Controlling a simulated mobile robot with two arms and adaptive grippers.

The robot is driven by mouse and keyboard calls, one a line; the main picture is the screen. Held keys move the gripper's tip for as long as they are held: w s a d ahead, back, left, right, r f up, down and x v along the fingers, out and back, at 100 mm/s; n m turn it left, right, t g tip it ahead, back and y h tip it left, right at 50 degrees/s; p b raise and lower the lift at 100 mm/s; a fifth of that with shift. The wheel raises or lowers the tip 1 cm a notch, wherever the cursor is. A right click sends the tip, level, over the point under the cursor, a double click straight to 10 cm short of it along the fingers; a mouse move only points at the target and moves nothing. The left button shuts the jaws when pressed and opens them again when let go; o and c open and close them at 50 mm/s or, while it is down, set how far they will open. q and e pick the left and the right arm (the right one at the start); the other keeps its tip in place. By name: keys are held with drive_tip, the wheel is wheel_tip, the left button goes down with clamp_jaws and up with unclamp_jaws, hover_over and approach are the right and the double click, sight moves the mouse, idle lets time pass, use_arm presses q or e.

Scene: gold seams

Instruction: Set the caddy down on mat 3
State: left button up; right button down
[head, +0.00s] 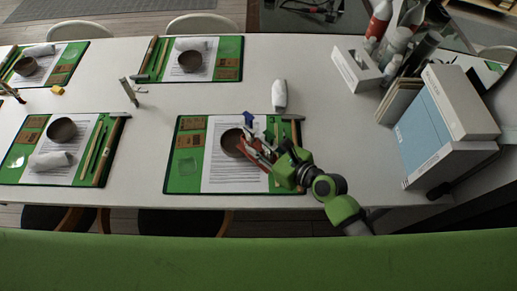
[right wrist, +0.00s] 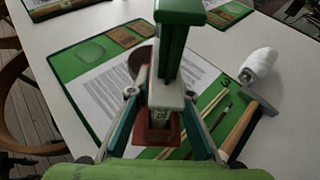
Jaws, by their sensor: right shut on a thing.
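The caddy (head: 257,151) is a small red holder with upright items in it. In the right wrist view the caddy (right wrist: 150,132) shows as a red base, with a pale and a green upright piece rising in front of the camera. My right gripper (head: 272,160) is shut on it. The caddy is over mat 3 (head: 183,184), a green mat with a printed sheet. The mat's number shows in the right wrist view (right wrist: 225,84). I cannot tell whether the caddy's base touches the mat. My left gripper is not in view.
On mat 3, a dark bowl (head: 231,143) is beside the caddy and partly hidden; a hammer (right wrist: 239,132) and thin sticks lie at the right. A white roll (head: 279,95) lies beyond the mat. Boxes (head: 440,125) and bottles stand at the right. Other set mats lie left.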

drive_tip(key=shift+f, duration=0.55)
drive_tip(key=c, duration=1.8)
unclamp_jaws()
drive_tip(key=shift+c, duration=0.2)
drive_tip(key=shift+r, duration=0.85)
drive_tip(key=v, duration=1.2)
drive_tip(key=shift+f, duration=0.35)
